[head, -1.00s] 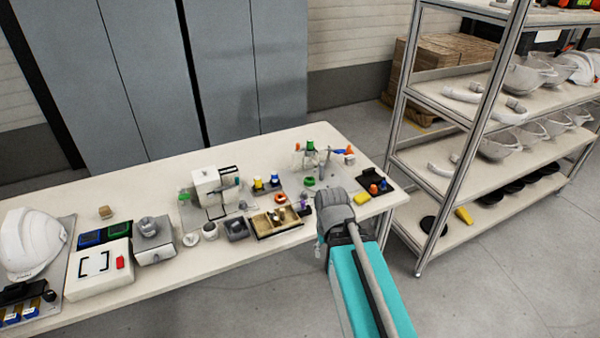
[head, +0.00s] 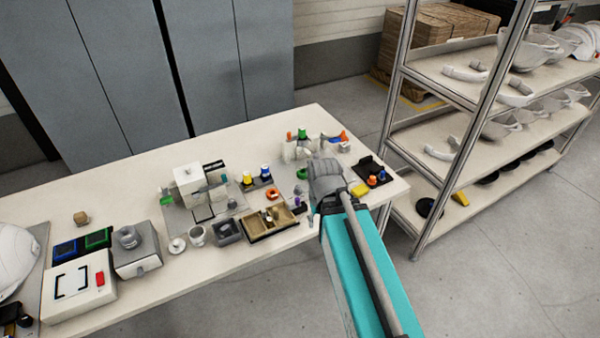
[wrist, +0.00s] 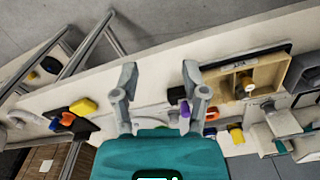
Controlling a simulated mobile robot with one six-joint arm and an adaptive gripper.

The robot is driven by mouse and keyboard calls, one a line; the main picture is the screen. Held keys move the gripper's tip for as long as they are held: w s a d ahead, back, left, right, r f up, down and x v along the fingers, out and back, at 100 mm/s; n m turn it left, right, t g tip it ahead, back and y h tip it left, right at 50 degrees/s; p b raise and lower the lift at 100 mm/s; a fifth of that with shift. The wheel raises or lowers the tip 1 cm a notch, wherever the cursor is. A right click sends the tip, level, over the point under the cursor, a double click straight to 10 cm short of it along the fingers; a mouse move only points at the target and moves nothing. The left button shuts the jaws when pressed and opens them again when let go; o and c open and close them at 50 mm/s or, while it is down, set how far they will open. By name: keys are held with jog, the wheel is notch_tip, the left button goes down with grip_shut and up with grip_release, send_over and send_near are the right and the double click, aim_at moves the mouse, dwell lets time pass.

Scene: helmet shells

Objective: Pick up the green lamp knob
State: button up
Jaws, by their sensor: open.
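In the head view, a small green piece (head: 302,133) stands upright on a fixture at the far right of the bench. A green ring-shaped piece (head: 302,173) lies nearer, just left of my arm's end. I cannot tell which of them is the lamp knob. My gripper (wrist: 160,88) is open and empty in the wrist view, its two grey fingers spread over the bench. No green knob is clear between the fingers.
A wooden divided tray (head: 268,222) is left of my arm. A black tray (head: 370,172) with orange and blue pieces and a yellow block (head: 360,189) are right of it. A metal shelf rack (head: 415,130) stands beyond the bench's right end.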

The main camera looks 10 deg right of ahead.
jog(key=shift+o, duration=0.3)
jog(key=shift+d, duration=0.1)
